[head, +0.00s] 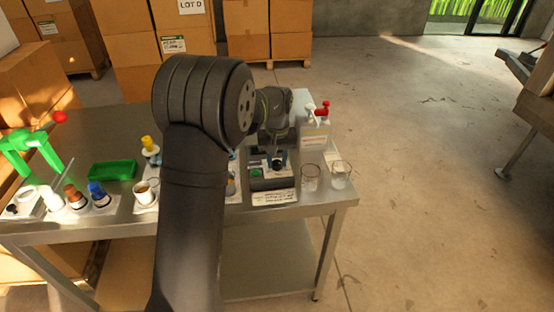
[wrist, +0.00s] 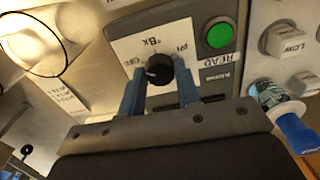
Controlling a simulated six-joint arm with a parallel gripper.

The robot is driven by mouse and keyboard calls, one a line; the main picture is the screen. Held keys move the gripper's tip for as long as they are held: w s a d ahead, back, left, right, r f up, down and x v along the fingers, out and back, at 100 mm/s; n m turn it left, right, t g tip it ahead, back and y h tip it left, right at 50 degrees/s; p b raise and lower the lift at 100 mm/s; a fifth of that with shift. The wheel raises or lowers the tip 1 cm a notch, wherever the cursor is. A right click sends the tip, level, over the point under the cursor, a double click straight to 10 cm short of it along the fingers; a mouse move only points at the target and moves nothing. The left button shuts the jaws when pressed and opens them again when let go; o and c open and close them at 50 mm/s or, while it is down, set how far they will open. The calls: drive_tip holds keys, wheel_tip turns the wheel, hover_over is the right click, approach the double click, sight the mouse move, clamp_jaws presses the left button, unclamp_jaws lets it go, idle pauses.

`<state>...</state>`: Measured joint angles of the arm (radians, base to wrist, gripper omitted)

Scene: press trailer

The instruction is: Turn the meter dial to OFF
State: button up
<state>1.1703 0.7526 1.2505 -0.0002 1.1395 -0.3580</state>
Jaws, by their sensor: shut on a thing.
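The meter (wrist: 212,65) shows in the wrist view as a dark housing with a white dial plate (wrist: 130,45). The plate carries an OFF-like label at left, °Bx in the middle and pH at right. The black dial (wrist: 158,68) has a small white mark on its left side, facing roughly the OFF label. My gripper (wrist: 160,88) has its two blue fingers on either side of the dial and is shut on it. In the head view the meter (head: 256,184) stands near the table's right end with my gripper (head: 277,158) over it, partly hidden.
A green READ button (wrist: 218,36) is beside the dial. Glass beakers (head: 311,178) stand right of the meter, with a white box (head: 314,137) behind. Bottles, a cup and a green tray (head: 113,171) lie left on the steel table (head: 335,199).

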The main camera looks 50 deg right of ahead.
sight(277, 162)
drive_tip(key=shift+r, duration=0.1)
idle(0.3)
drive_tip(key=o, duration=1)
wheel_tip(277, 162, up, 17)
drive_tip(key=shift+r, duration=0.2)
drive_tip(key=shift+f, duration=0.15)
wheel_tip(277, 162, down, 17)
drive_tip(key=shift+f, duration=0.15)
idle(0.7)
